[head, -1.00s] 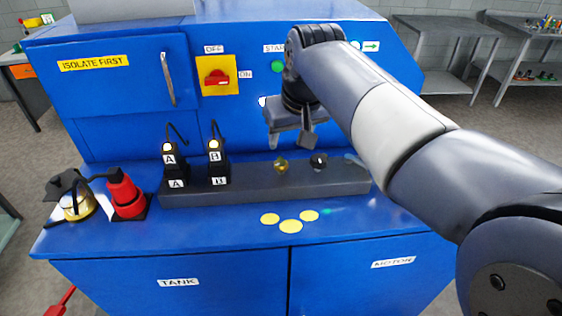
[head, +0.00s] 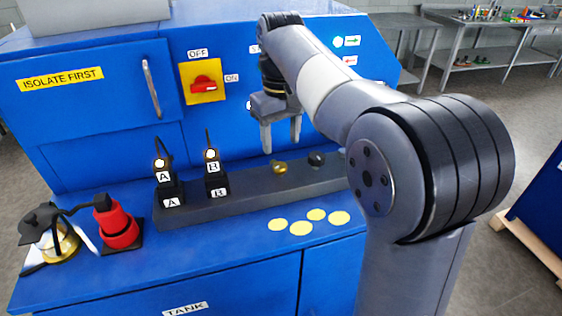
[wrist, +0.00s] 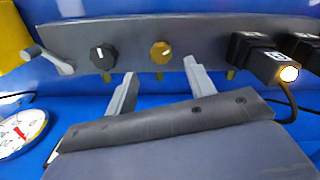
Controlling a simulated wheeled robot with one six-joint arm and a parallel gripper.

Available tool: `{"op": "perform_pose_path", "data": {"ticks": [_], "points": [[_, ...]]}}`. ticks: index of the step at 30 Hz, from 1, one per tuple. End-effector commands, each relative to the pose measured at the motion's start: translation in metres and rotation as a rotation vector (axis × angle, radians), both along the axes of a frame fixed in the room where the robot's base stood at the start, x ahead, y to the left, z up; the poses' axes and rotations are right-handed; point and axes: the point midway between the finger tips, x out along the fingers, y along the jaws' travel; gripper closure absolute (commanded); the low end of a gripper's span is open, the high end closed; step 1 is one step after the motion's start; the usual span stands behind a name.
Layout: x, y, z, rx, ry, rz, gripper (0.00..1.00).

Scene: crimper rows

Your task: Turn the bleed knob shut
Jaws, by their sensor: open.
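Two small round knobs sit on the dark grey block: a brass one (head: 279,168) and a black one (head: 316,159). No label shows which is the bleed knob. In the wrist view the brass knob (wrist: 161,52) has a short pointer mark, tilted slightly, and the black knob (wrist: 103,56) has a white mark that stands nearly upright. My gripper (head: 280,146) is open and empty above the block, close to the brass knob. In the wrist view its fingertips (wrist: 160,69) point toward the brass knob, one on either side and apart from it.
The grey block (head: 240,197) also bears plugs A (head: 163,180) and B (head: 213,175). In the wrist view a lever (wrist: 48,60) and a gauge (wrist: 22,132) are at left. A red switch (head: 203,86) is behind.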

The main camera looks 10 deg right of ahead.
Motion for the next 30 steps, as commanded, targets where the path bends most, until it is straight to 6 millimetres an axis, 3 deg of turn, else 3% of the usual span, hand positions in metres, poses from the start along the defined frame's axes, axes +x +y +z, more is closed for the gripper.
{"op": "perform_pose_path", "data": {"ticks": [6, 12, 23, 30], "points": [[-0.001, 0.000, -0.042, 0.000, 0.003, 0.000, 0.48], [-0.001, 0.000, -0.063, 0.000, 0.000, -0.001, 0.48], [0.000, 0.000, -0.068, 0.000, -0.001, -0.001, 0.48], [0.000, 0.000, -0.068, 0.000, -0.001, -0.001, 0.68]]}}
